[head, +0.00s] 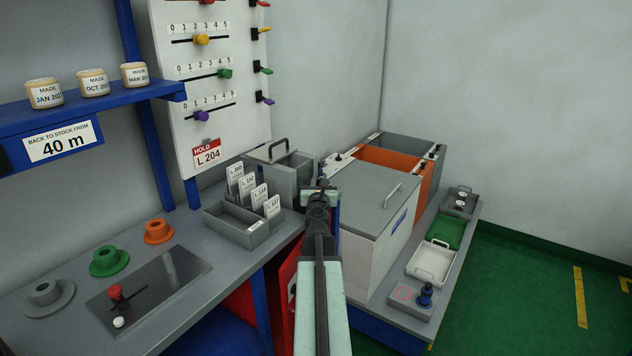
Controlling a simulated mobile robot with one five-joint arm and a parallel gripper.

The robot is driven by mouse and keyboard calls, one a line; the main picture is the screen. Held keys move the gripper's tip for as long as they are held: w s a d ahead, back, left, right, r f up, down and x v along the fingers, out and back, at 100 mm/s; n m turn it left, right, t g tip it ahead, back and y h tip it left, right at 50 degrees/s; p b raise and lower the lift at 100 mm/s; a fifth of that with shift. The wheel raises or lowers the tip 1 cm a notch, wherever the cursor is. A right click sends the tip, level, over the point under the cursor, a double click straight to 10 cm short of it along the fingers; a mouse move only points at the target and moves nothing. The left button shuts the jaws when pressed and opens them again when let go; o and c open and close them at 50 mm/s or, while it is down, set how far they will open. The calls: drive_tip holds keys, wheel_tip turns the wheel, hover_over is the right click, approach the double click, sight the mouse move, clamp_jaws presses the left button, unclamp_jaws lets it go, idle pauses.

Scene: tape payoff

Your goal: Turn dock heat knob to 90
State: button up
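No knob carries a heat label or scale that I can read, so I cannot tell which is the dock heat knob. A dark blue knob (426,294) stands upright on a small grey block (409,293) with a red marking, at the front of the right bench. A small grey box (459,202) with dark fittings on top sits at that bench's far right end. My gripper (319,187) is at the middle of the picture, left of both and apart from them. It points away from the camera, and its fingers are hidden or too small to read.
A grey-lidded white bin (375,215) stands right of my arm. A white tray (431,263) and a green tray (446,231) lie beyond the blue knob. A card holder (240,226) is on the left bench (200,240). Green floor (530,290) is open at right.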

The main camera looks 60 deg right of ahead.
drive_tip(key=shift+a+r, duration=0.1)
clamp_jaws()
drive_tip(key=shift+s+n+t, duration=0.1)
drive_tip(key=shift+n+t, duration=0.2)
drive_tip(key=shift+t, duration=0.1)
drive_tip(key=shift+s+n+t+y, duration=0.1)
drive_tip(key=shift+n+t+y, duration=0.4)
drive_tip(key=shift+t+y, duration=0.2)
drive_tip(key=n+t+y, duration=0.2)
drive_tip(key=d+n+t+y, duration=0.1)
drive_tip(key=n+t+y, duration=0.1)
drive_tip(key=y, duration=0.1)
drive_tip(key=shift+s, duration=0.15)
drive_tip(key=n+t+y, duration=0.1)
drive_tip(key=n+y, duration=0.1)
drive_tip(key=y, duration=0.1)
drive_tip(key=n+t+y, duration=0.1)
drive_tip(key=n+y, duration=0.1)
drive_tip(key=y, duration=0.1)
drive_tip(key=shift+s+d+n+y, duration=0.1)
drive_tip(key=shift+d+n+y, duration=0.1)
drive_tip(key=shift+n+y, duration=0.2)
drive_tip(key=shift+n+t+y, duration=0.3)
drive_tip(key=shift+n+y, duration=0.2)
drive_tip(key=shift+y, duration=0.3)
drive_tip(key=shift+a+y, duration=0.1)
drive_tip(key=shift+y, duration=0.2)
